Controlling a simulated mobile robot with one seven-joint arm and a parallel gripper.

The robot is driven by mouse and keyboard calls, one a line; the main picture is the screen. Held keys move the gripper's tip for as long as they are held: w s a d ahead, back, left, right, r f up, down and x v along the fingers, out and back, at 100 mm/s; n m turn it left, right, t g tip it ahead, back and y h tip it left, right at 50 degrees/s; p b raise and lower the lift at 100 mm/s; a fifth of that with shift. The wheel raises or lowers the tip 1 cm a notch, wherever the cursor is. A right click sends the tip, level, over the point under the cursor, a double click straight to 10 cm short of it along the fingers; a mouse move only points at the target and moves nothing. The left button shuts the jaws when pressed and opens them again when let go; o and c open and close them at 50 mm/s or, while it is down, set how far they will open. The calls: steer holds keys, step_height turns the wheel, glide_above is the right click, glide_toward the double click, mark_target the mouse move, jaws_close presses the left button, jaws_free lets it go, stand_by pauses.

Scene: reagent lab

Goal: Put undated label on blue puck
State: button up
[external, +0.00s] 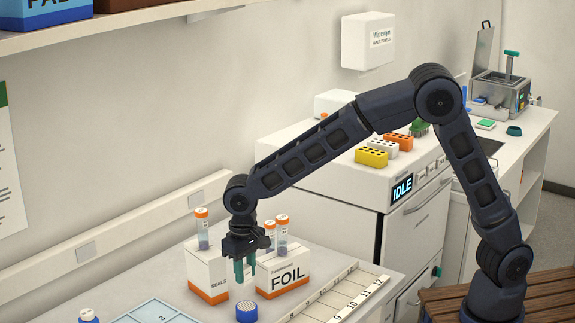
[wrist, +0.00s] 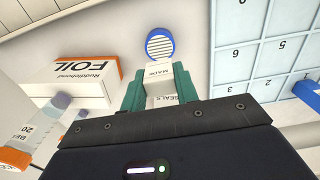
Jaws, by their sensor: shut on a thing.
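My gripper (external: 244,272) points down over the bench, beside the FOIL box. In the wrist view its teal fingers (wrist: 159,84) are shut on a small white label (wrist: 154,72) printed "MADE", with no date that I can make out. The word "SEALS" shows between the fingers below it; I cannot tell what surface bears it. The blue puck (external: 247,311) stands on the bench below the fingers in the external view. In the wrist view the puck (wrist: 148,44), with a striped white top, lies just beyond the label, apparently apart from it.
The FOIL box (external: 283,281) stands right of the fingers and the SEALS box (external: 200,270) left. Orange-capped tubes (external: 202,229) stand at these boxes. A numbered blue tray (wrist: 257,62) lies on the puck's other side. A numbered strip (external: 343,296) lies at the bench's right.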

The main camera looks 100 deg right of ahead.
mark_target(245, 268)
steer(key=shift+f, duration=3.65)
steer(key=o, duration=0.9)
steer(key=shift+f, duration=0.1)
steer(key=shift+o, duration=0.2)
step_height(245, 268, up, 12)
steer(key=shift+r, duration=0.15)
steer(key=s+a+r+n+t, duration=0.1)
steer(key=s+r+n, duration=0.1)
steer(key=s+r, duration=0.65)
steer(key=s+a+r+n+t, duration=0.15)
steer(key=s+r, duration=0.35)
steer(key=s, duration=0.7)
steer(key=s+a+n+t, duration=0.1)
steer(key=s+n, duration=0.1)
steer(key=s, duration=1)
steer(key=s+a+f+n+t, duration=0.1)
steer(key=s+a+n, duration=0.1)
steer(key=s, duration=1.1)
steer(key=shift+s+f+n, duration=0.15)
steer(key=shift+f+n, duration=0.15)
steer(key=shift+n, duration=0.45)
